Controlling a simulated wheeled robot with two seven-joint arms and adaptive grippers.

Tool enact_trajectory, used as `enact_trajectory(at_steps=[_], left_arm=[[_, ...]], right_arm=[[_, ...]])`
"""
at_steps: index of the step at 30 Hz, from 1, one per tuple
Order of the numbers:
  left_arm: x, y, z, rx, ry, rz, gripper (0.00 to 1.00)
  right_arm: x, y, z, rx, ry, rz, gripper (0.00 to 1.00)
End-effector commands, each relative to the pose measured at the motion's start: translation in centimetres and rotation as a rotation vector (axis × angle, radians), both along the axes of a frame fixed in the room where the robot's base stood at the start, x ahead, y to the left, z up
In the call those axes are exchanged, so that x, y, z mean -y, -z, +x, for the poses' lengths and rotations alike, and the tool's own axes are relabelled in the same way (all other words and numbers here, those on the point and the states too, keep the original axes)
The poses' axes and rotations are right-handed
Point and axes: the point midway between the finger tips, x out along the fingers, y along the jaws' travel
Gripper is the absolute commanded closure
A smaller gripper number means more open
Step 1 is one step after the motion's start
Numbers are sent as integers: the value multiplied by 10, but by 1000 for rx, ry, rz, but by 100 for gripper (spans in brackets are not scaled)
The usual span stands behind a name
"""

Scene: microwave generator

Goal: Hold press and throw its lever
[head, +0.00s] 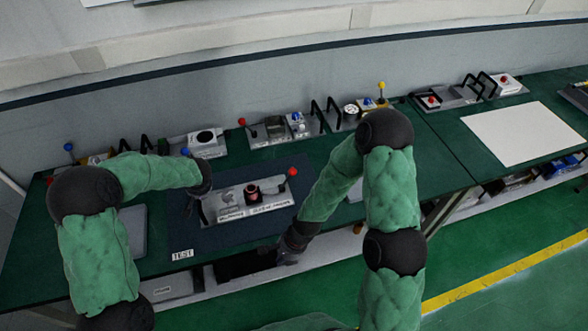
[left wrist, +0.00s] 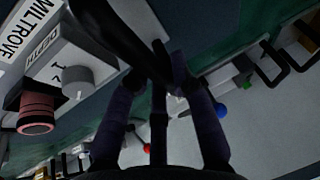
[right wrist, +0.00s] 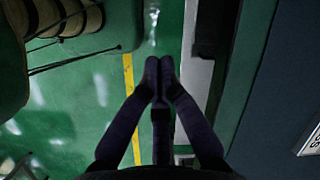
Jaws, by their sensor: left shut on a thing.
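The press (head: 247,213) is a grey box unit with white labels on a dark mat in the head view. A lever with a red ball (head: 292,171) sticks up at its right end. In the left wrist view the unit shows a grey dial (left wrist: 77,82) and a dull red cylinder (left wrist: 37,115). My left gripper (head: 190,205) is at the unit's left end, shut on a black handle (left wrist: 110,30), partly hidden by the fingers. My right gripper (head: 286,256) is near the table's front edge, apart from the unit; its fingertips are together and empty in the right wrist view (right wrist: 158,75).
Several similar units with coloured knobs (head: 270,130) stand along the back of the green table. A TEST label (head: 182,254) lies on the mat (head: 215,243). A grey plate (head: 132,229) lies left of it. Shelves with boxes (head: 170,287) are below the front edge.

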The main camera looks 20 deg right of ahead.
Motion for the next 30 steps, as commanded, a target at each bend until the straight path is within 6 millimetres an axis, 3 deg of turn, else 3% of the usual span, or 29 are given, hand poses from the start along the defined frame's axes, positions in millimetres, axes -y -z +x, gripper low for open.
enact_trajectory(at_steps=[4, 8, 18, 24, 30], left_arm=[[3, 6, -4, -12, 4, -2, 100], [3, 6, -5, -12, 4, -2, 100], [3, 7, -5, -14, 5, -2, 100], [3, 8, -6, -15, 5, -2, 100], [3, 8, -6, -16, 4, -2, 100]], right_arm=[[-7, -28, 35, -67, 213, 20, 100], [5, -57, 82, -103, 365, 47, 100], [85, -127, 179, -70, 494, 79, 100], [139, -173, 214, -49, 552, 83, 100], [176, -205, 229, -38, 590, 83, 100]])
